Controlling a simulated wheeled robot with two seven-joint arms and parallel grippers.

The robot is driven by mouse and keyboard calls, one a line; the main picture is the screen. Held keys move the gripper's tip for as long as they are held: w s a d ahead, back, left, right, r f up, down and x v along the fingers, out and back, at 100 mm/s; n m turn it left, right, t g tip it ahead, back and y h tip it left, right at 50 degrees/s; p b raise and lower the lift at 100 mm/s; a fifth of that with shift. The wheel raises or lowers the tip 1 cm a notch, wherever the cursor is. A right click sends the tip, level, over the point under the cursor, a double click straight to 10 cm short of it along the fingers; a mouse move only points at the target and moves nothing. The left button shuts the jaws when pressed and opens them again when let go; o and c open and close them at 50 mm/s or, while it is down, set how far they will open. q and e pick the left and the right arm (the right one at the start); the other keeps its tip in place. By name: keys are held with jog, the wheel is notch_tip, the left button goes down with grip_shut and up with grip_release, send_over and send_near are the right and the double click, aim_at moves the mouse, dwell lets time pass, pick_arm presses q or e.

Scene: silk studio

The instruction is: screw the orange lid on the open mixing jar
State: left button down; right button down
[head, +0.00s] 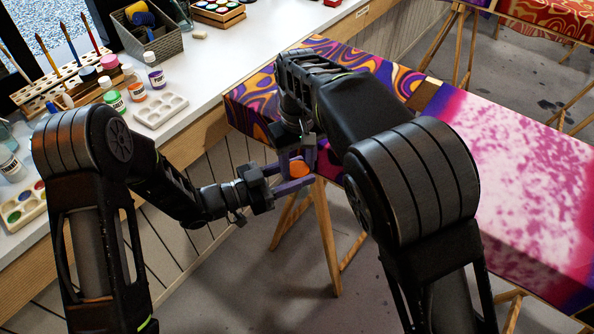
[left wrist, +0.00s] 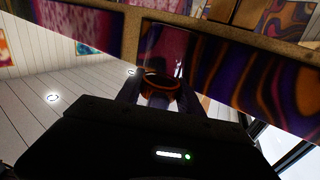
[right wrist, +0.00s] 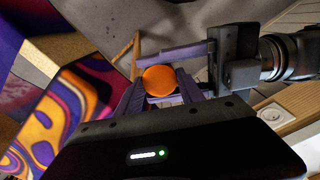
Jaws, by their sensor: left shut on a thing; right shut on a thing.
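The orange lid (head: 299,168) shows as a round disc between the fingers of my right gripper (head: 297,150), which is shut on it; the right wrist view shows its flat top (right wrist: 159,80). My left gripper (head: 288,184) comes in level from the left, its purple fingers around the same spot. It is shut on the mixing jar, mostly hidden by lid and fingers. In the left wrist view a dark round body with an orange rim (left wrist: 160,83) sits between the fingers. The lid is at the jar's mouth; I cannot tell whether they touch or are threaded.
The white counter (head: 215,65) on the left holds paint bottles, brushes, a palette (head: 161,111) and a grey basket (head: 150,38). A patterned silk frame (head: 250,105) on wooden trestles stands behind and right of my grippers. Below them is open grey floor.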

jog(key=shift+m, duration=0.4)
jog(key=c, duration=0.7)
grip_release()
jog(key=shift+c, duration=0.2)
jog(key=shift+r, duration=2.25)
jog(key=shift+c, duration=0.3)
jog(key=shift+r+n, duration=0.9)
jog(key=shift+r, duration=0.85)
jog(key=shift+f, duration=0.1)
